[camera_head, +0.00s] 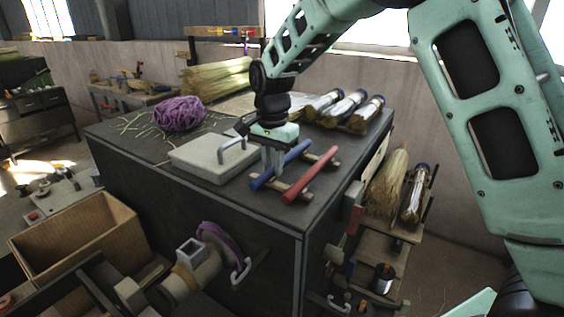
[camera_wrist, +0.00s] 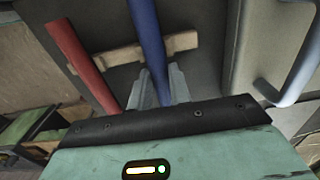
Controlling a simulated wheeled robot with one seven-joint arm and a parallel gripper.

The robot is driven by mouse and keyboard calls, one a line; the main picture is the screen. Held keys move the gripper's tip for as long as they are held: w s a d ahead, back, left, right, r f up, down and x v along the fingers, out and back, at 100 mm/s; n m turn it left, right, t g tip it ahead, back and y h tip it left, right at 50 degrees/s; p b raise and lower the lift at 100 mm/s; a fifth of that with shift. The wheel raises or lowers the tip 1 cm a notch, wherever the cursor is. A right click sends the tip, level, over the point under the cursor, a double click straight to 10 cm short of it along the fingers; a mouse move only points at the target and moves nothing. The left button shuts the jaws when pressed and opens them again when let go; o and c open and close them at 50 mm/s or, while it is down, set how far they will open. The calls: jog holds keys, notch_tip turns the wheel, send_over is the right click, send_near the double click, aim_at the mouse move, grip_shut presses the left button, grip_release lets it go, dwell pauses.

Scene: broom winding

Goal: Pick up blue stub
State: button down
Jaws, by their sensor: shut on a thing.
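The blue stub (camera_head: 281,165) is a thin rod lying on wooden rests on the dark workbench. It also shows in the wrist view (camera_wrist: 149,40), running down between the fingers. My gripper (camera_head: 275,172) is over the stub and shut on it, with the fingers on both sides of it in the wrist view (camera_wrist: 160,88). A red stub (camera_head: 311,182) lies beside it to the right, apart from the gripper; it is on the left in the wrist view (camera_wrist: 80,62). The wooden rest (camera_wrist: 120,54) crosses under both stubs. I cannot tell whether the blue stub is clear of the rests.
A pale block with a metal handle (camera_head: 205,160) sits close left of my gripper. Purple twine (camera_head: 179,113) lies at the back left. Several bound straw bundles (camera_head: 343,107) lie at the back right.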

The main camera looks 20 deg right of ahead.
notch_tip(320, 180, up, 10)
jog(key=b, duration=0.3)
dwell(0.8)
